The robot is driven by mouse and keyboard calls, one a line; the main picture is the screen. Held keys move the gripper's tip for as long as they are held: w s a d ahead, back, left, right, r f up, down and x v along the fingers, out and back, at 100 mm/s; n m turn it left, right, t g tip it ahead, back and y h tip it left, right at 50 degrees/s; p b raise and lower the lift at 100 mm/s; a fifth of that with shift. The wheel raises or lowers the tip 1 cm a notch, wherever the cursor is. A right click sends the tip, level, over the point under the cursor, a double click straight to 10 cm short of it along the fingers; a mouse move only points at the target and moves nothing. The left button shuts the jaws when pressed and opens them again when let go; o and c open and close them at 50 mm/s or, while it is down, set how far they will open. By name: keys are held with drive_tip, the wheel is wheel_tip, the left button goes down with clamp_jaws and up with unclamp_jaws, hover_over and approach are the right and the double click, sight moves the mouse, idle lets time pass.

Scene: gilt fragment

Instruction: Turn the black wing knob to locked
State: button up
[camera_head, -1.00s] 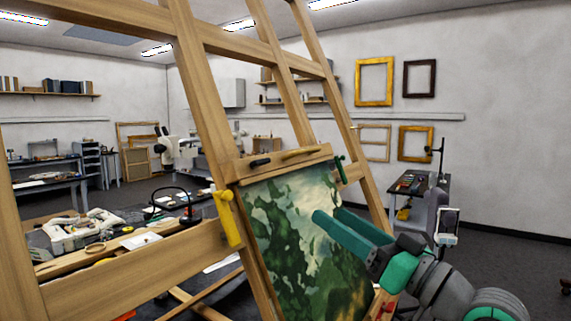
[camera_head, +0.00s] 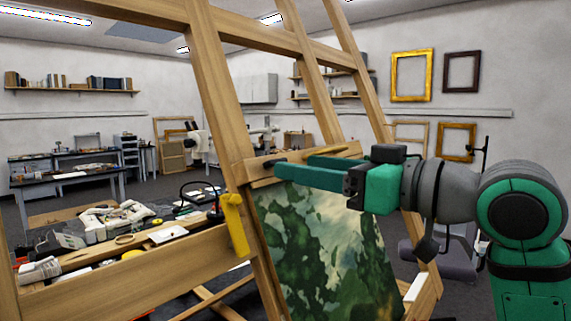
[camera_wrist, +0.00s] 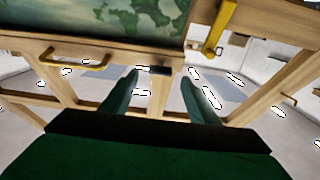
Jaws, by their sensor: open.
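The black wing knob (camera_wrist: 152,70) is on the wooden crossbar of the easel, just above the painting's top edge. In the head view the knob (camera_head: 273,162) shows small and dark at the bar's left part, partly behind my fingers. It appears to lie along the bar. My gripper (camera_head: 294,166) is open in front of the crossbar, its green fingers pointing left across it. In the wrist view my gripper (camera_wrist: 161,77) has its fingertips spread, with the knob between them in the picture. I cannot tell whether they touch it. No lock marking is readable.
A yellow lever (camera_head: 235,225) sits on the easel's left upright. A yellow handle (camera_wrist: 75,60) is on the same crossbar. The painting (camera_head: 325,250) rests below the bar. A cluttered worktable (camera_head: 160,236) stands behind at left. The easel's wooden posts surround my gripper.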

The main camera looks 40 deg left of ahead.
drive_tip(key=a, duration=0.5)
drive_tip(key=shift+w, duration=0.2)
drive_tip(key=shift+s+a, duration=0.1)
drive_tip(key=shift+c, duration=0.9)
drive_tip(key=c, duration=0.9)
